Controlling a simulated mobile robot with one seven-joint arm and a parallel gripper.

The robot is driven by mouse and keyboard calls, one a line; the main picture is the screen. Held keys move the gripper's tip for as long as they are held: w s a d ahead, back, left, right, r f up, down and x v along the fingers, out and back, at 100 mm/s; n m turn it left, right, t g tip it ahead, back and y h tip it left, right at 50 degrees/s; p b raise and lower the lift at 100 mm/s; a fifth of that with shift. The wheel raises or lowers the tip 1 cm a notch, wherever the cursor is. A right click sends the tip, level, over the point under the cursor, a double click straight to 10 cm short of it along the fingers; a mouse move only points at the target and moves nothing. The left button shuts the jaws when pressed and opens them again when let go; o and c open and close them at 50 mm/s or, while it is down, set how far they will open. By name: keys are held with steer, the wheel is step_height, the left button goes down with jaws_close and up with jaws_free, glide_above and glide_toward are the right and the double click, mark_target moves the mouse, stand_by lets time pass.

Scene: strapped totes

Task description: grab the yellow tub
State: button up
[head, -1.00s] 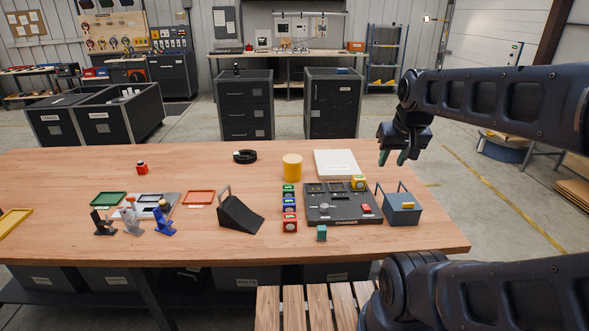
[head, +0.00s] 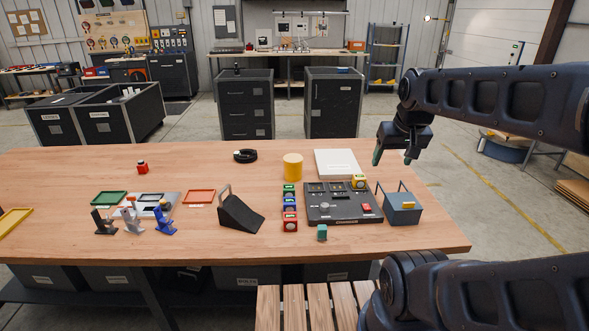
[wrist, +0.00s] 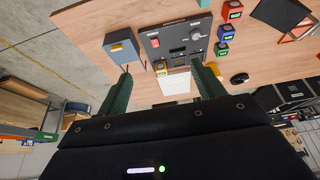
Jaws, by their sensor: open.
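The yellow tub (head: 292,167) is a plain upright cylinder near the back of the wooden table in the head view. It stands left of a white board and behind a column of small coloured blocks. My gripper (head: 392,158) hangs over the table's right back side, well to the right of the tub, fingers pointing down. In the wrist view my gripper (wrist: 160,82) shows two green fingers spread apart with nothing between them.
The white board (head: 337,163) lies between my gripper and the tub. A dark control panel (head: 343,213) and a blue-grey box with upright handles (head: 403,214) stand in front. A black ring (head: 245,156) lies left of the tub. The table is clear between ring and tub.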

steer(key=o, duration=0.6)
steer(key=shift+w, duration=0.1)
steer(key=w+a+r+m+g, duration=0.1)
steer(key=w+a+r+m, duration=0.15)
steer(key=w, duration=0.45)
steer(key=w+a+r+m, duration=0.1)
steer(key=w+m, duration=0.2)
steer(key=w, duration=0.4)
steer(key=m+g+h, duration=0.1)
steer(key=m+g, duration=0.3)
steer(key=m, duration=0.8)
glide_above(294, 166)
steer(key=w+a, duration=0.1)
steer(key=w, duration=0.4)
steer(key=f, duration=2.2)
steer(key=shift+s+a+f, duration=0.15)
steer(key=shift+s+f, duration=0.05)
steer(key=shift+f, duration=0.2)
steer(key=shift+w+f+m, duration=0.1)
steer(key=shift+f+m, duration=0.15)
steer(key=shift+f, duration=0.25)
steer(key=shift+d+f, duration=0.25)
steer(key=shift+f, duration=1.45)
steer(key=shift+d+f, duration=0.2)
steer(key=shift+f, duration=1.45)
steer(key=shift+d+f, duration=0.25)
steer(key=shift+f, duration=1.45)
